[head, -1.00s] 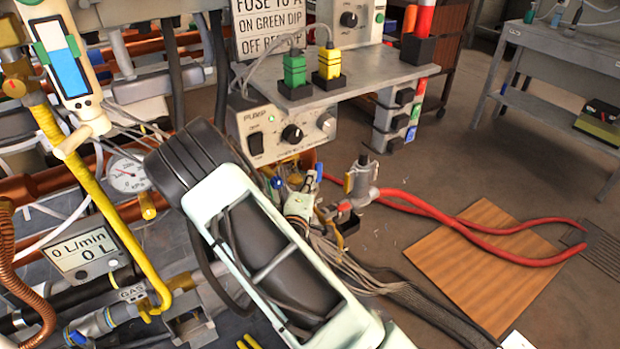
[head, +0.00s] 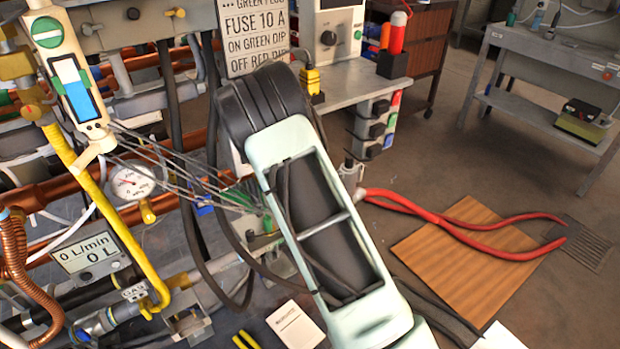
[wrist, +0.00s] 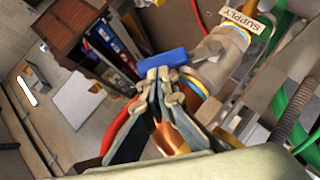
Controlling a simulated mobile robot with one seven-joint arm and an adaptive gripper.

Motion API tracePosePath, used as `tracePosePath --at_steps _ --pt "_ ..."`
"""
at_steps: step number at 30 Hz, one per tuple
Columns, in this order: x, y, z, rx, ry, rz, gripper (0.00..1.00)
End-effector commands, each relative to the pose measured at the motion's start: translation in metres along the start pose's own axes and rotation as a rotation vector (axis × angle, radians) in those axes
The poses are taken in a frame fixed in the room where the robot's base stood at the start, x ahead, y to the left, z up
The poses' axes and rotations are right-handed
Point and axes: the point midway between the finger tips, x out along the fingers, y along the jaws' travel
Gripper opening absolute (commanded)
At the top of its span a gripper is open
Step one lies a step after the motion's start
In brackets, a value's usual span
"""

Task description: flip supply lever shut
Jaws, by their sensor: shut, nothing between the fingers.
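The blue supply lever (wrist: 165,61) shows in the wrist view, on a grey metal valve body (wrist: 215,58). A tan tag reading SUPPLY (wrist: 240,20) sits beside the valve. My gripper (wrist: 158,76) is shut and empty, with its two fingertips together right at the lever's lower edge in the picture. I cannot tell whether they touch it. The lever runs across the picture, tilted slightly. In the head view my arm covers the gripper, and I cannot make out the supply lever there.
A yellow gas pipe (head: 112,222), a pressure gauge (head: 132,182) and a flow display (head: 88,252) stand at left. Grey wires hang near my arm. The floor at right is mostly open.

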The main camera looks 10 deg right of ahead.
Motion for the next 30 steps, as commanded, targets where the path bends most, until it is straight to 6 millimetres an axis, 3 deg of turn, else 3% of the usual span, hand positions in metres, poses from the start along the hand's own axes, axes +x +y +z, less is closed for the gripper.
tracePosePath --at_steps 11,30 --pt "0.022 0.012 0.014 0.195 -0.002 -0.188 0.00" --pt "0.044 0.008 0.034 0.390 0.001 -0.390 0.00"
